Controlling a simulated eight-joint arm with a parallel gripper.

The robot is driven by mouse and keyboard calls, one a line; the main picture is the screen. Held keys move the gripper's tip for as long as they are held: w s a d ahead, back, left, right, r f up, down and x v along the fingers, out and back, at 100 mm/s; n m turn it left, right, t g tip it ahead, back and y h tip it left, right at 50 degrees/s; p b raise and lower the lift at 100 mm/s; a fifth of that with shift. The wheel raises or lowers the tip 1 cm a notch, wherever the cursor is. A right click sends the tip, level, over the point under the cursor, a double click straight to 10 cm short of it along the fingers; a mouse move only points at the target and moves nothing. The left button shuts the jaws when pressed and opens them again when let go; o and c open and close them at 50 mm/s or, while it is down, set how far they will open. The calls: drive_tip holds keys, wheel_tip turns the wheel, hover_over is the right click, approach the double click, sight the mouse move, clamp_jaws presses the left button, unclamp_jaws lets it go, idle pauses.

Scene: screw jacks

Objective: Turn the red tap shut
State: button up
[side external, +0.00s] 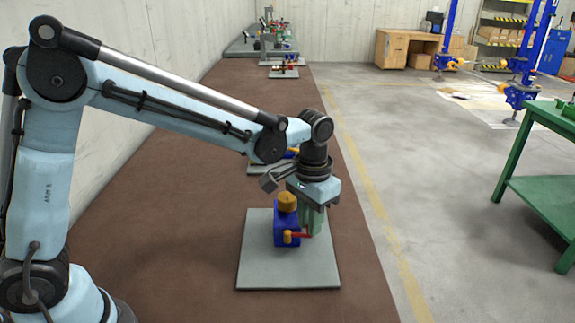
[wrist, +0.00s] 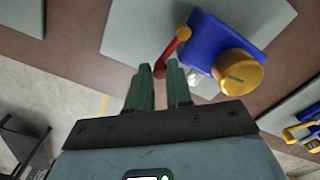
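The tap is a blue block (wrist: 215,38) with a red lever handle (wrist: 177,46) and a round yellow knob (wrist: 238,74). In the side external view the blue block (side external: 286,228) stands on a grey plate, with the red handle (side external: 301,235) pointing right. My gripper (wrist: 160,66) has two green fingers, and the free end of the red handle lies in the narrow gap between their tips. I cannot tell whether the fingers press on it. In the side external view my gripper (side external: 312,228) points down beside the block's right side, partly hiding the handle.
The grey plate (side external: 258,270) lies on a brown bench (side external: 190,255). Another plate with parts (side external: 258,168) lies just behind, partly hidden by my arm. More fixtures (side external: 283,72) stand at the far end. The bench in front of the plate is clear.

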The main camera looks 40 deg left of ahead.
drive_tip(key=o, duration=0.3)
wheel_tip(320, 180, up, 12)
drive_tip(key=shift+r, duration=0.1)
idle(0.6)
